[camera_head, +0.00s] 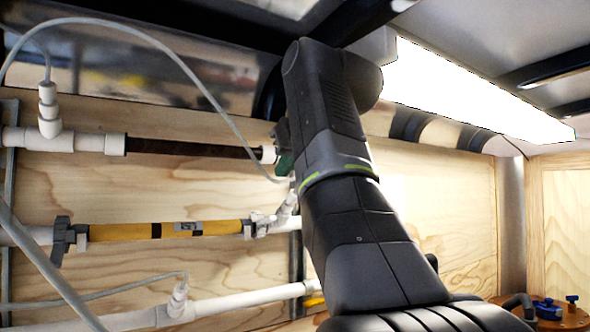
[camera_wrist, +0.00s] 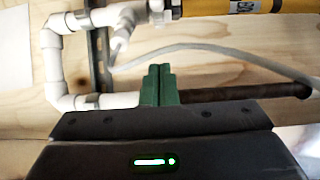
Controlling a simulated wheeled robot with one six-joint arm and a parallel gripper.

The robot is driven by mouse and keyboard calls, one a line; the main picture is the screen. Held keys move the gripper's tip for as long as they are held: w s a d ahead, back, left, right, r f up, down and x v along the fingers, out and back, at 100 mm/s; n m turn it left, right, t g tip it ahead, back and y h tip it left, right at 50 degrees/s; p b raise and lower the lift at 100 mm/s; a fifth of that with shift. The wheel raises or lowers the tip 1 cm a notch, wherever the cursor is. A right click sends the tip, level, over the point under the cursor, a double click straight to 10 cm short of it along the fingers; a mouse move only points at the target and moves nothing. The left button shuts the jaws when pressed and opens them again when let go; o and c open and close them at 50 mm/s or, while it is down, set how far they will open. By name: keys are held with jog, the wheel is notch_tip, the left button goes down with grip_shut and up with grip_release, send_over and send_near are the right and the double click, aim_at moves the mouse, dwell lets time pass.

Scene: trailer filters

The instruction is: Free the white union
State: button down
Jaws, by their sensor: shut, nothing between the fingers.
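A white ribbed collar that looks like the union (camera_wrist: 160,10) joins the yellow filter (camera_wrist: 220,7) to white pipe at the top of the wrist view. In the head view, this white fitting (camera_head: 262,222) is at the right end of the yellow filter (camera_head: 165,230). My gripper (camera_wrist: 158,70) has its green fingers shut together, with nothing between them. It stands in front of the dark filter's white-pipe end, away from the collar. In the head view, the green fingers (camera_head: 285,163) show partly behind my arm, above the yellow filter's line.
The dark brown filter (camera_head: 190,148) runs along the wall above the yellow one. A thin grey hose (camera_wrist: 225,55) crosses between my fingers and the collar in the wrist view. A lower white pipe (camera_head: 240,300) runs beneath.

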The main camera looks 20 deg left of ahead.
send_over(274, 217)
jog(key=f, duration=0.3)
jog(key=shift+w+a+f, duration=0.2)
jog(key=shift+w+a, duration=0.1)
notch_tip(274, 217, down, 3)
jog(key=shift+s+d+r, duration=0.15)
jog(key=shift+s+d+f, duration=0.15)
jog(key=shift+f, duration=0.1)
jog(key=shift+f+b, duration=0.3)
jog(key=shift+f, duration=0.1)
jog(key=shift+f, duration=0.1)
jog(key=shift+d+f+t+y+b, duration=0.1)
jog(key=shift+f+t+y+b, duration=0.2)
jog(key=shift+b, duration=0.55)
